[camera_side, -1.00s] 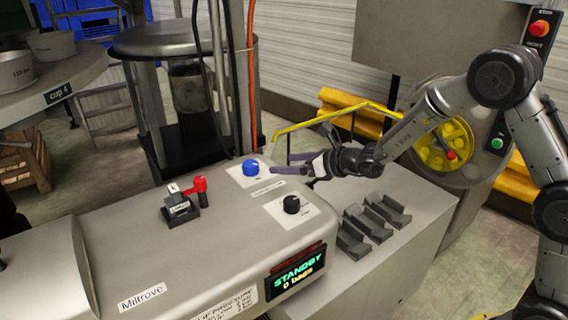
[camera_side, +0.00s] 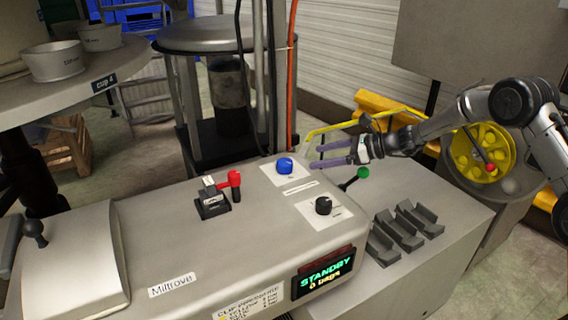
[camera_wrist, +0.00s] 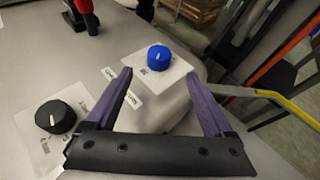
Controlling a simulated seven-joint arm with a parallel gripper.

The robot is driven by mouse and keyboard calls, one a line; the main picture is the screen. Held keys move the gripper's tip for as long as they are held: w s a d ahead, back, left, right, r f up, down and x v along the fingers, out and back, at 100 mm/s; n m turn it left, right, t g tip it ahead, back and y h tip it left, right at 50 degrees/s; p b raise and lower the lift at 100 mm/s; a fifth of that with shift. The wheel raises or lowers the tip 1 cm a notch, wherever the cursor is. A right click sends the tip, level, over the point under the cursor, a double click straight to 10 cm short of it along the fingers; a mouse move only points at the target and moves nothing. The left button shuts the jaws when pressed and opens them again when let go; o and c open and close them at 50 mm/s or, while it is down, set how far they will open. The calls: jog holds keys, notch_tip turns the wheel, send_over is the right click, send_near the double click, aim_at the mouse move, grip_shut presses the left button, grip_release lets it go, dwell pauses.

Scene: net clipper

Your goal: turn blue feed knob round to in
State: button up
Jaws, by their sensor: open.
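The blue feed knob (camera_side: 285,166) sits on a pale label plate on top of the grey machine, near its back right edge. In the wrist view the blue knob (camera_wrist: 158,57) is ahead of my gripper, between the lines of its two fingers and apart from both. A white mark shows on the knob's top; the label lettering is too small to read. My gripper (camera_side: 314,156) is open and empty, with purple fingers pointing left toward the knob, just to its right. The fingers (camera_wrist: 160,85) also show in the wrist view.
A black knob (camera_side: 323,206) is on a second plate nearer the display (camera_side: 325,274), which reads STANDBY, 0 bags. A red-handled lever (camera_side: 234,181) is to the left. A green-tipped lever (camera_side: 362,173) stands below my gripper. A yellow rail (camera_side: 335,127) runs behind.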

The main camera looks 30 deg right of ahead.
aim_at(287, 162)
jog(key=x, duration=1.2)
jog(key=shift+s, duration=0.1)
jog(key=shift+c, duration=0.3)
jog(key=c, duration=1.3)
jog(key=shift+a+r+m+t+h, duration=0.1)
jog(key=shift+r+m+t+h, duration=0.05)
jog(key=shift+m+t+h, duration=0.45)
jog(key=shift+r+m+t+h, duration=0.1)
jog(key=shift+m+t+h, duration=0.7)
jog(key=shift+m+h, duration=1.2)
jog(key=o, duration=1.4)
jog(key=shift+c, duration=0.2)
